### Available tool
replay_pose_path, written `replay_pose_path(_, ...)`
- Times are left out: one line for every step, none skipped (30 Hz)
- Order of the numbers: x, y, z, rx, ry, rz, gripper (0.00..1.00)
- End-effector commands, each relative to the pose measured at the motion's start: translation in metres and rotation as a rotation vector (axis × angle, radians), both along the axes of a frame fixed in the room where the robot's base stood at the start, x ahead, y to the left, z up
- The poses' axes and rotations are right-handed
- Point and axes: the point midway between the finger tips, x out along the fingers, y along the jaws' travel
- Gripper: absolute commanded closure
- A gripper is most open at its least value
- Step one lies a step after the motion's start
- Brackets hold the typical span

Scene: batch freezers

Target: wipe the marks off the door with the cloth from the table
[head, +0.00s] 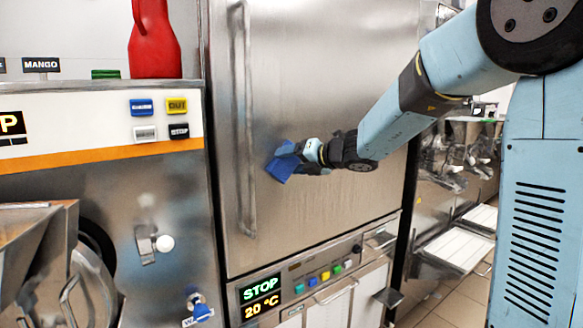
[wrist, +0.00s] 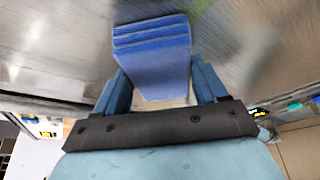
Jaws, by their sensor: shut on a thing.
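My gripper (head: 302,158) is shut on a folded blue cloth (head: 282,164) in front of the steel door (head: 330,70), near its left side and below mid-height. In the wrist view the cloth (wrist: 152,55) sits between my two blue fingers, its layered outer edge toward the door's metal (wrist: 245,50). The cloth is at or very near the door; I cannot tell whether it touches. The door has smudgy grey shading, but I cannot tell marks from reflections. The table is not in view.
A long vertical handle (head: 246,120) runs down the door's left side. Below the door is a control panel (head: 320,275) with coloured buttons and a STOP display. A machine with a red jug (head: 154,45) on top stands at left.

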Motion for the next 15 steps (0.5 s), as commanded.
replay_pose_path(0.002,-0.001,0.002,0.003,-0.002,-0.001,0.57)
replay_pose_path(0.002,-0.002,0.002,0.003,-0.002,-0.001,0.57)
replay_pose_path(0.004,-0.003,0.002,0.002,-0.003,-0.002,0.57)
replay_pose_path(0.005,-0.005,0.002,0.002,-0.003,-0.002,0.57)
replay_pose_path(0.006,-0.007,0.002,0.003,-0.002,-0.002,0.57)
replay_pose_path(0.008,-0.009,0.001,0.003,-0.002,-0.004,0.57)
replay_pose_path(0.009,-0.011,0.001,0.003,-0.001,-0.005,0.57)
replay_pose_path(0.010,-0.013,0.001,0.003,0.000,-0.005,0.57)
replay_pose_path(0.012,-0.016,0.001,0.003,0.000,-0.005,0.57)
replay_pose_path(0.013,-0.018,0.001,0.003,0.000,-0.005,0.57)
replay_pose_path(0.014,-0.020,0.001,0.003,0.000,-0.004,0.57)
replay_pose_path(0.015,-0.022,0.001,0.003,0.000,-0.004,0.57)
replay_pose_path(0.016,-0.024,0.001,0.003,0.000,-0.004,0.57)
replay_pose_path(0.017,-0.026,0.001,0.002,-0.001,-0.004,0.57)
replay_pose_path(0.019,-0.028,0.001,0.003,-0.001,-0.005,0.57)
